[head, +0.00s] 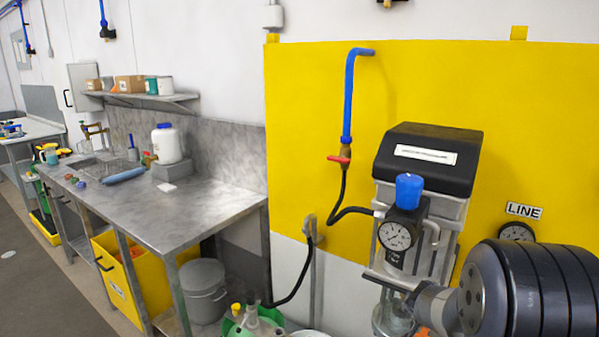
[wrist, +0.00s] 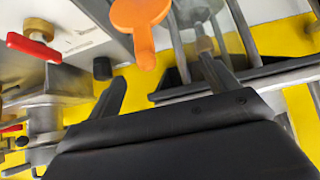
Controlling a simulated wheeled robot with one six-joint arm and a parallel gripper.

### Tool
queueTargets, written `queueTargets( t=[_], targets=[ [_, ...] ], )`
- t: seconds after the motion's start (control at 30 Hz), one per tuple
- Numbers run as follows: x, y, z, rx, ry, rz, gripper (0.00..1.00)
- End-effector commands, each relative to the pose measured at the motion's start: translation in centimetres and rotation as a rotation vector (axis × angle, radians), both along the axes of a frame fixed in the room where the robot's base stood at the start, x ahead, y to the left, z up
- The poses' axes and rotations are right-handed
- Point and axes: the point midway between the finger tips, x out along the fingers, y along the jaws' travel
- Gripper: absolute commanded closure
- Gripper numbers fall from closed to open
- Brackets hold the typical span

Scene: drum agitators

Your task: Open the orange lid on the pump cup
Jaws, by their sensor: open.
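The orange lid (wrist: 140,14) shows at the top of the wrist view, a round disc with a tab pointing down toward my gripper. A small orange patch (head: 422,332), likely the same lid, shows at the bottom edge of the head view, mostly hidden by my arm. My gripper (wrist: 162,70) is open, its two dark fingers spread apart with nothing between them. The lid's tab lies just beyond the fingertips in the picture; I see no contact. The pump cup under the lid cannot be made out clearly.
A pump unit with a black cover (head: 428,158), blue knob (head: 409,190) and gauge (head: 395,236) stands close behind my arm. A red-handled valve (wrist: 34,47) is at left in the wrist view. A steel bench (head: 150,215) stands at left.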

Motion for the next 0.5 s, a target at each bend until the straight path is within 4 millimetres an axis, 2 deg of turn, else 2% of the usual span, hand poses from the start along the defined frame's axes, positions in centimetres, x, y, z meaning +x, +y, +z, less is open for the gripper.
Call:
queueTargets(
  t=[0.5],
  targets=[
    [-4.6,3.2,5.1,0.000,-0.002,0.002,0.18]
  ],
)
